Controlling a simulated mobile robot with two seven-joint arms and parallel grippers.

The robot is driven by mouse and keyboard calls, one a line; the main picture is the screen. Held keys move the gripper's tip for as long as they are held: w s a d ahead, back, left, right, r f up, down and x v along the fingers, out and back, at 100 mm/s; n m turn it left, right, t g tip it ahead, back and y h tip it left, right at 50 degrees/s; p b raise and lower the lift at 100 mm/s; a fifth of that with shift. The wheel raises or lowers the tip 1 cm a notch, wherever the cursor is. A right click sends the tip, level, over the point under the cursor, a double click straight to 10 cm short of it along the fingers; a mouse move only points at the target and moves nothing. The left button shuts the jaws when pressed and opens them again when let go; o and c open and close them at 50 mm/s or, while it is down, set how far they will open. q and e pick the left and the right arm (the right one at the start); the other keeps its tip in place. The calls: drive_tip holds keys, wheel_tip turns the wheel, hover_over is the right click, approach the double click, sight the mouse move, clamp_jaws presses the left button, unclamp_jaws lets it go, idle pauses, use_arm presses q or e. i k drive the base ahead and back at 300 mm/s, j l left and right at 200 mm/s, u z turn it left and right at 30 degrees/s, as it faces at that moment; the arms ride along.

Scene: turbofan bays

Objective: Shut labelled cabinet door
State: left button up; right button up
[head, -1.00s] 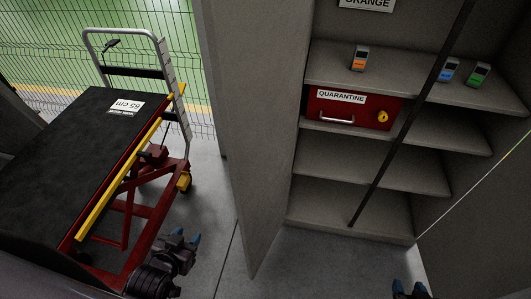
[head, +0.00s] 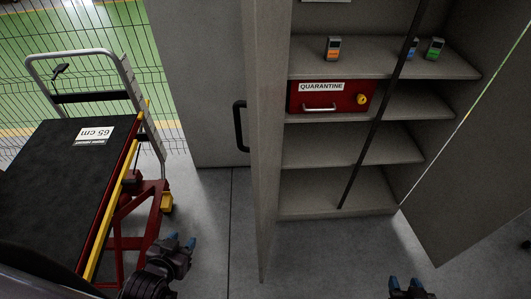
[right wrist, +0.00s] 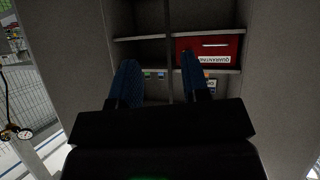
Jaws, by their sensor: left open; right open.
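The grey cabinet (head: 340,190) stands open in the head view. Its left door (head: 266,170) stands swung out and is seen nearly edge-on, with a black handle (head: 240,126) on its outer side. Its right door (head: 465,185) is also swung out, at the right. A white label at the top of the cabinet is cut off, its text unreadable. My left gripper (head: 182,242) is open and empty, low and left of the left door. My right gripper (head: 408,285) is open and empty at the bottom edge; its blue fingers (right wrist: 160,80) face the shelves in the right wrist view.
A red QUARANTINE box (head: 330,97) and several small devices sit on the shelves. A dark slanted bar (head: 375,120) crosses the opening. A black-topped cart (head: 65,170) stands at the left, close to my left arm. Floor (head: 330,255) before the cabinet is clear.

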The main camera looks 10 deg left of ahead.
sight(267, 24)
drive_tip(key=j+z, duration=0.25)
drive_tip(key=j, duration=0.45)
drive_tip(key=j+z, duration=0.25)
drive_tip(key=j, duration=0.45)
